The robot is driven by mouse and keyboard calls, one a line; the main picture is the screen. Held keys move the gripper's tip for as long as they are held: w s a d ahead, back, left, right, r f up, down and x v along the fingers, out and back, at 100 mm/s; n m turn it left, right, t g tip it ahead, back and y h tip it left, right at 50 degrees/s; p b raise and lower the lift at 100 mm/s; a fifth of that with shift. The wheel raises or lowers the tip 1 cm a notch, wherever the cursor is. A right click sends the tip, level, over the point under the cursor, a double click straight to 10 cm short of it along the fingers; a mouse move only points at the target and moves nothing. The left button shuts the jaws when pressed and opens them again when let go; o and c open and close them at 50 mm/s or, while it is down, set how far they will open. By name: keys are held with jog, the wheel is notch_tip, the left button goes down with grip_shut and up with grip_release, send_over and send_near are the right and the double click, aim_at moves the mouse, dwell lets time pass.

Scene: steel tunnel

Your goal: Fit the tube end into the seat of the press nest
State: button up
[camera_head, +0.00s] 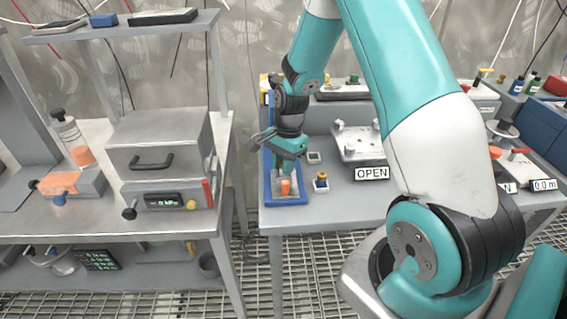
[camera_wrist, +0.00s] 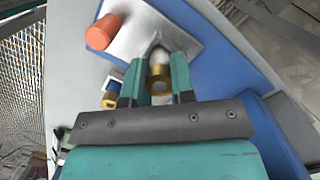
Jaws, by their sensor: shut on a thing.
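My gripper (camera_wrist: 160,72) is shut on the tube end (camera_wrist: 159,74), a pale piece with a brass-coloured collar, between its two teal fingers. The press nest is a light metal plate (camera_wrist: 185,42) on a blue base (camera_wrist: 215,75). The tube end's tip is close to a small V-shaped notch in the plate; I cannot tell whether they touch. An orange cylinder (camera_wrist: 103,31) stands on the plate. In the head view my gripper (camera_head: 287,168) is low over the blue base (camera_head: 268,188), just behind the orange cylinder (camera_head: 285,187), and hides the tube end.
A brass-topped fitting (camera_head: 321,180) sits on a small pad right of the blue base; it also shows beside my left finger in the wrist view (camera_wrist: 112,97). A plate fixture (camera_head: 360,143) and an OPEN sign (camera_head: 371,173) stand further right. A gap separates the left bench (camera_head: 180,225).

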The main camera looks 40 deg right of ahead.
jog(key=shift+f, duration=0.15)
jog(key=o, duration=0.9)
notch_tip(320, 180, up, 12)
jog(key=d, duration=0.2)
jog(key=s+a+r+n, duration=0.4)
jog(key=a+n, duration=0.1)
jog(key=a, duration=0.3)
jog(key=s+a+r+n, duration=0.3)
jog(key=s+a+n, duration=0.1)
jog(key=a+n, duration=0.25)
jog(key=s+a+r+n+y, duration=0.2)
jog(key=s+a+r+n, duration=0.1)
jog(key=s+a+n, duration=0.7)
jog(key=s+n, duration=0.1)
jog(key=s, duration=0.3)
jog(key=shift+s, duration=0.15)
